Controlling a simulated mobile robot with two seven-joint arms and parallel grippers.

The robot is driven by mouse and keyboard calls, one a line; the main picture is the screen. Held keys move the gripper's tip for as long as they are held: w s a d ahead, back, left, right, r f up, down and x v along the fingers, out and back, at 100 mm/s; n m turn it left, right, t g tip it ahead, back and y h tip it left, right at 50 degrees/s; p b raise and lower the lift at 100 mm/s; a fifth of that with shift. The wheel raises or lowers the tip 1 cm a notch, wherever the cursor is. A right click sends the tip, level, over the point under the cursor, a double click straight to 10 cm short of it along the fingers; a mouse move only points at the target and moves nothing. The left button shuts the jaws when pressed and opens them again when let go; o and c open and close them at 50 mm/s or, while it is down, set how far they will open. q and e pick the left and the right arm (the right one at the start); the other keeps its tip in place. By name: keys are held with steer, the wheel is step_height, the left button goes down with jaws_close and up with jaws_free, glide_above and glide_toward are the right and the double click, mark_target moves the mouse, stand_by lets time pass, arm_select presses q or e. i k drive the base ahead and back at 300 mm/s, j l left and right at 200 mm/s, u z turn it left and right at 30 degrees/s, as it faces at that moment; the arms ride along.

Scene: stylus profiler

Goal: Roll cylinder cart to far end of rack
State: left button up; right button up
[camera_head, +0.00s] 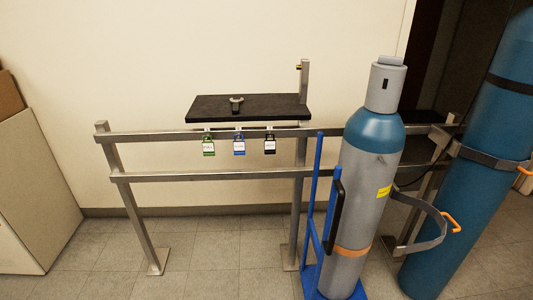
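A blue cylinder cart (311,220) stands in front of the right half of the metal rack (150,177). It carries a grey gas cylinder (357,205) with a blue shoulder and a grey cap, strapped low with an orange band. The cart's black handle (334,218) shows at the cylinder's left side. The cylinder stands nearly upright and hides part of the rack. An open metal clamp ring (440,232) with an orange latch is right of the cylinder. Neither of my grippers is in view.
A larger blue cylinder (477,160) stands at the right, held by a metal band. A black shelf (250,108) holds a small metal part, with several padlocks (239,147) hanging below. A pale cabinet (35,185) is at the left. The floor before the rack's left half is clear.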

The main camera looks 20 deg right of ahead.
mark_target(372, 145)
steer(key=z, duration=1.1)
